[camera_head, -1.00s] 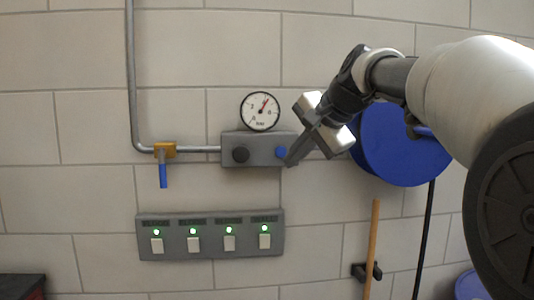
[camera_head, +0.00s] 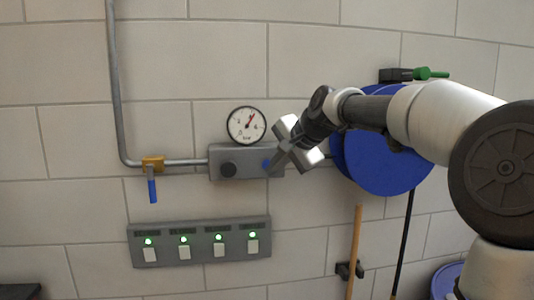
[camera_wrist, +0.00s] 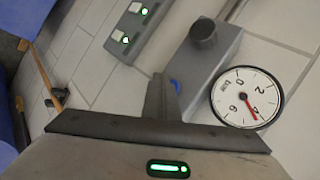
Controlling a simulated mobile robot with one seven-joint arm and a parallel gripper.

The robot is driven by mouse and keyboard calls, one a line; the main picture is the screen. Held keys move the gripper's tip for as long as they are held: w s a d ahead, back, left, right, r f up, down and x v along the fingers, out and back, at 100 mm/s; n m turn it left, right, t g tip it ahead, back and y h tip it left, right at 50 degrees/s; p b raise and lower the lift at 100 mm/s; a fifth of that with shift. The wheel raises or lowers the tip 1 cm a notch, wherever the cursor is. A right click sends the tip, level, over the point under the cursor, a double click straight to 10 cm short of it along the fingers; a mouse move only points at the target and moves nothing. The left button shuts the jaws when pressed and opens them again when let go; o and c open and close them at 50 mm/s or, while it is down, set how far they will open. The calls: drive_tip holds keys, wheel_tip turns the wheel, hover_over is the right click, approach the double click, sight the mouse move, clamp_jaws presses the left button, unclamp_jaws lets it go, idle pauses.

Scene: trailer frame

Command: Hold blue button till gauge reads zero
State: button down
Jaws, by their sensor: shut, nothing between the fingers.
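The blue button (camera_head: 266,164) is on the right part of the front of a grey box (camera_head: 246,171) on the wall. It also shows in the wrist view (camera_wrist: 174,85), partly hidden beside my fingers. The round white gauge (camera_head: 246,125) sits on top of the box. In the wrist view the gauge (camera_wrist: 247,97) has its red needle near the 4, not at zero.
A black knob (camera_head: 228,169) is on the box's left. A pipe with a blue-handled valve (camera_head: 153,190) runs to the box. A switch panel (camera_head: 200,242) with green lights is below. A blue reel (camera_head: 390,150) is behind my arm, with a wooden pole (camera_head: 355,250) below it.

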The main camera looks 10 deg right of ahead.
drive_tip(key=shift+w+p, duration=0.45)
drive_tip(key=shift+w, duration=0.25)
drive_tip(key=shift+w, duration=0.1)
idle(1.5)
drive_tip(key=shift+w+p, duration=0.35)
drive_tip(key=shift+p, duration=0.05)
drive_tip(key=shift+w+p, duration=0.5)
idle(1.9)
idle(0.3)
drive_tip(key=shift+s+b, duration=0.9)
drive_tip(key=shift+s, duration=0.05)
drive_tip(key=shift+f, duration=0.1)
